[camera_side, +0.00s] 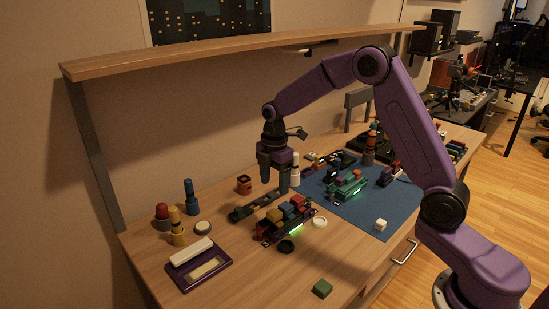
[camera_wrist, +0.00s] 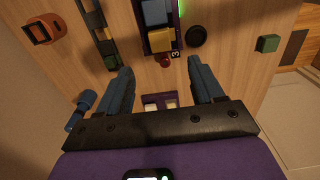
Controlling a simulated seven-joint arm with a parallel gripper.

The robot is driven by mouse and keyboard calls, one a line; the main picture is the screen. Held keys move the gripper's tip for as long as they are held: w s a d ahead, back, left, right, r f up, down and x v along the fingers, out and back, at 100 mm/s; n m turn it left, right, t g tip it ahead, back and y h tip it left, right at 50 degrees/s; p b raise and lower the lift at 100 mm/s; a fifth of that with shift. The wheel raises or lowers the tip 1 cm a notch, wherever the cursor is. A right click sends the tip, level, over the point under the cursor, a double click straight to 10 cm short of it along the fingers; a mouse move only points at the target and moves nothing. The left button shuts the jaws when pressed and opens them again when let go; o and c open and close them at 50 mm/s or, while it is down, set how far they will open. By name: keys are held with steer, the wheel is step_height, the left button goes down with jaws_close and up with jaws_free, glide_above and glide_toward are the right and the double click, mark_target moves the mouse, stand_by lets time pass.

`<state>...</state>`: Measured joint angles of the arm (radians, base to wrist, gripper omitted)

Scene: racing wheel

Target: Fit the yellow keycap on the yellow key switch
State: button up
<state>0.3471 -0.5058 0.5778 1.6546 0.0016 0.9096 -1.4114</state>
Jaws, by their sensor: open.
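A yellow block that looks like the yellow keycap (camera_side: 274,215) sits among blue, red and green ones on a dark board with a green light, front centre of the desk. In the wrist view the yellow block (camera_wrist: 160,41) is at the near end of its row, beside a blue one and a "3" label. I cannot tell a bare yellow key switch apart. My gripper (camera_side: 277,185) is open and points down above the desk, behind and near this board. In the wrist view its fingers (camera_wrist: 163,75) are apart with nothing held between them.
A dark strip (camera_side: 258,206) lies behind the board.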

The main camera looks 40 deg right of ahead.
step_height(320, 180, up, 7)
steer(key=shift+r, duration=0.2)
steer(key=shift+a, duration=0.1)
steer(key=s+a+r+m, duration=0.1)
steer(key=s+a, duration=0.3)
steer(key=s, duration=0.5)
steer(key=s+a+r+m, duration=0.15)
steer(key=s+a, duration=0.25)
steer(key=s, duration=0.5)
steer(key=s+d+f+m, duration=0.1)
steer(key=s+d, duration=0.1)
steer(key=s, duration=0.7)
steer(key=s+d+f+m, duration=0.2)
steer(key=s, duration=0.7)
steer(key=shift+s+d+f, duration=0.2)
steer(key=shift+s+d, duration=0.1)
steer(key=shift+d, duration=0.1)
